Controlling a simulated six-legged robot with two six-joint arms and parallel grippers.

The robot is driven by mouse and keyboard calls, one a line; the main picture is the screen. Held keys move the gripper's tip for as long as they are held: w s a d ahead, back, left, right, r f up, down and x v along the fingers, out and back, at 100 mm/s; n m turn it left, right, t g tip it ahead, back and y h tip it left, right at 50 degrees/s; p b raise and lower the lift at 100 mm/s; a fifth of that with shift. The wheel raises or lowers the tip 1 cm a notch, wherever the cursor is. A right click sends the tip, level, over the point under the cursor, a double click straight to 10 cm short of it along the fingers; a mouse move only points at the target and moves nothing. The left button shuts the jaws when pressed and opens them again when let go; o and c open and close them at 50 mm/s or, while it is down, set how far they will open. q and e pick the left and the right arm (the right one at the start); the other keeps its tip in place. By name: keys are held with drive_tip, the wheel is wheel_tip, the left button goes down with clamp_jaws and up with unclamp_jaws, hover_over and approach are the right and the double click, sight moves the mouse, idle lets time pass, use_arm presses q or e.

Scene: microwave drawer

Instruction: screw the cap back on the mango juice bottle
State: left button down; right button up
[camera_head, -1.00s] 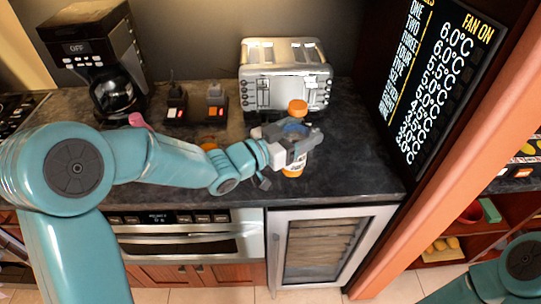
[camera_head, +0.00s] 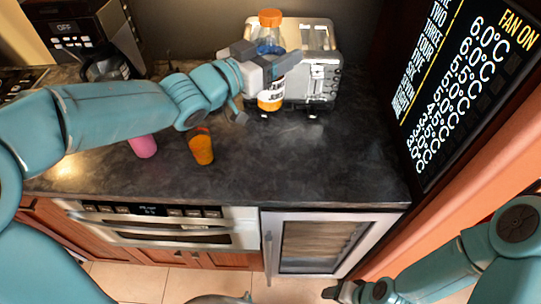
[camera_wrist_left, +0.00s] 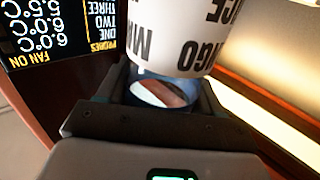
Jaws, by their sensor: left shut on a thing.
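The mango juice bottle (camera_head: 271,85) has a white label, a blue clear upper part and an orange bottom. My left gripper (camera_head: 272,62) is shut on it and holds it upright in front of the toaster, seemingly above the counter. The orange cap (camera_head: 270,17) sits at the top of the bottle; I cannot tell how tight it is. The left wrist view shows the upside-down label (camera_wrist_left: 178,35) and the blue part between the fingers (camera_wrist_left: 165,95). My right gripper (camera_head: 344,291) is low at the bottom right, partly cut off, with no clear jaw gap.
A silver toaster (camera_head: 318,70) stands right behind the bottle. A coffee maker (camera_head: 75,25) is at the back left. The counter's front right is clear.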

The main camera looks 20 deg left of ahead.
use_arm(q)
drive_tip(key=shift+d, duration=0.15)
drive_tip(key=shift+s+f, duration=0.1)
drive_tip(key=shift+f, duration=0.15)
wheel_tip(320, 180, down, 16)
drive_tip(key=shift+r, duration=0.15)
wheel_tip(320, 180, down, 4)
drive_tip(key=shift+r+p, duration=0.1)
drive_tip(key=shift+p, duration=0.2)
